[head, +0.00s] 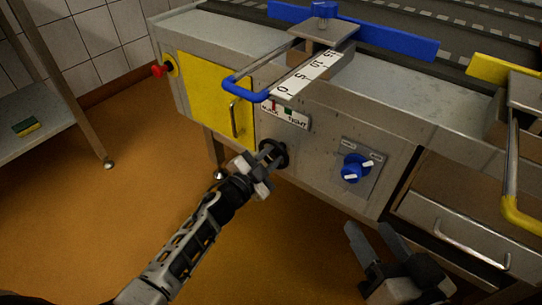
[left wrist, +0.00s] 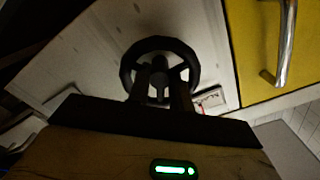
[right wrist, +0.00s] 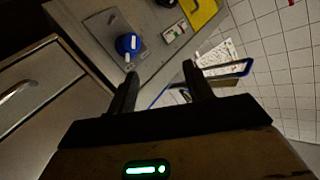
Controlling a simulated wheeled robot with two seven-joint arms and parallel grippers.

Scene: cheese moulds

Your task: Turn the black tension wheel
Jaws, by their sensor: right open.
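The black tension wheel (head: 281,153) sits on the grey front panel, below the SLACK/TIGHT label (head: 286,117), partly hidden by my left gripper (head: 268,158). In the left wrist view the wheel (left wrist: 191,60) faces me as a dark spoked ring. My left gripper (left wrist: 161,85) has its two fingers over the lower part of the wheel, one on each side of the hub, part-way apart. I cannot tell if they press on it. My right gripper (head: 376,235) is open and empty, in front of the panel's lower right; it also shows in the right wrist view (right wrist: 158,75).
A blue knob (head: 352,168) is right of the wheel. A yellow door (head: 205,95) with a metal handle (head: 233,118) is left. A blue-gripped bar (head: 245,92) juts out above the wheel. A drawer (head: 460,225) is at right. The floor at left is clear.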

